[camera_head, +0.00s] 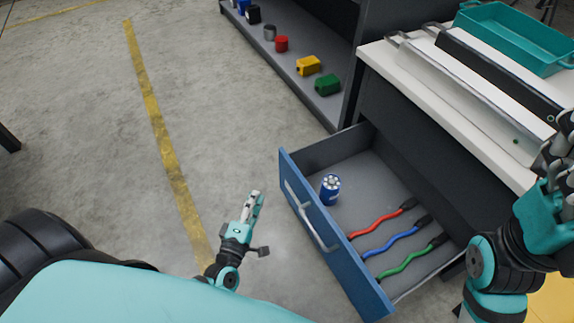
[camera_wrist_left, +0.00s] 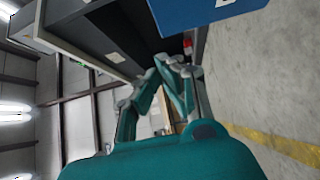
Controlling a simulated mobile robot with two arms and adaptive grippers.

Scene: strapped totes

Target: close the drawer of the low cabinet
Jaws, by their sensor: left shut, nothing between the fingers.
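The low cabinet's drawer (camera_head: 352,160) is pulled open, with a blue front (camera_head: 335,245) and a grey handle (camera_head: 312,215). In the left wrist view the shut fingers (camera_wrist_left: 172,68) point toward the blue front (camera_wrist_left: 200,12) at the top. My right gripper (camera_head: 562,140) is at the right edge, partly cut off; its fingers are unclear.
The white cabinet top (camera_head: 400,62) carries a teal tray (camera_head: 515,38) and long white and black trays. A grey shelf (camera_head: 290,65) behind holds several coloured containers. The concrete floor left of the drawer is clear, with a yellow line (camera_head: 160,135).

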